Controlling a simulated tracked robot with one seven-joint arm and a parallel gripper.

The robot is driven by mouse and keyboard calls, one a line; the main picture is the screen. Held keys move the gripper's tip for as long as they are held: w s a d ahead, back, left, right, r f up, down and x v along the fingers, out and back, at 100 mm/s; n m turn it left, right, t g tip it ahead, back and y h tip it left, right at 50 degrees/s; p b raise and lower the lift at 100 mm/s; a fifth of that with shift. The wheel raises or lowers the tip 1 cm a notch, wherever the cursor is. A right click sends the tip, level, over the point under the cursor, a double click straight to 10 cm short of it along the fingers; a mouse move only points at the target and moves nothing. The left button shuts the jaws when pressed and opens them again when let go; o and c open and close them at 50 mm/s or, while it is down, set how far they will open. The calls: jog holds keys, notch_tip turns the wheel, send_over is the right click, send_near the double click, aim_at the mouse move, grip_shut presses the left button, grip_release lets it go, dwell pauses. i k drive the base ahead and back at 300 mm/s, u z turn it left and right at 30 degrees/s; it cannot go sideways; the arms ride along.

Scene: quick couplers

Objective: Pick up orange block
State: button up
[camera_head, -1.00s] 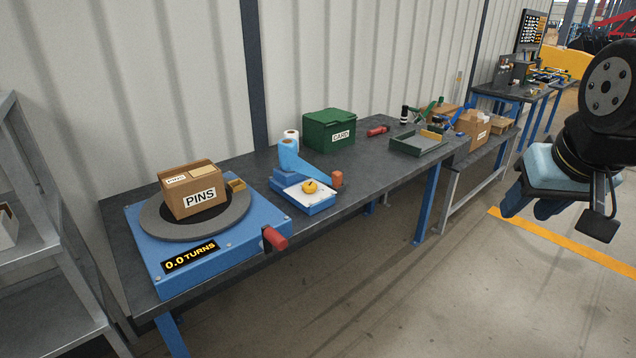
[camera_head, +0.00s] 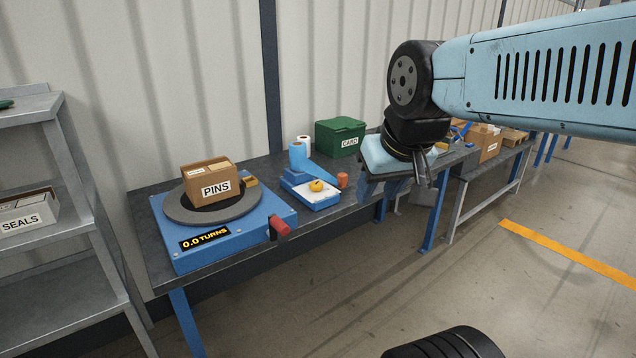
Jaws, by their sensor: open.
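A small orange block-like piece (camera_head: 342,180) is at the right of the blue device (camera_head: 300,178) on the dark workbench. I cannot tell whether it is loose or part of the device. A smaller tan-orange block (camera_head: 250,182) lies on the grey turntable (camera_head: 175,205), right of the PINS box (camera_head: 215,188). My gripper (camera_head: 380,192) points down near the bench's front edge, right of the orange piece and apart from it in the picture. Its blue fingers are open and I see nothing between them; the fingertips are partly hidden.
A yellow round item (camera_head: 316,186) sits on the device's white plate. A green CARD box (camera_head: 340,136) stands behind. A grey shelf (camera_head: 60,265) with a SEALS box (camera_head: 28,212) is left.

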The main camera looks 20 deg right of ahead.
aim_at(343, 178)
jog(key=u, duration=0.1)
jog(key=i, duration=1)
jog(key=z, duration=0.1)
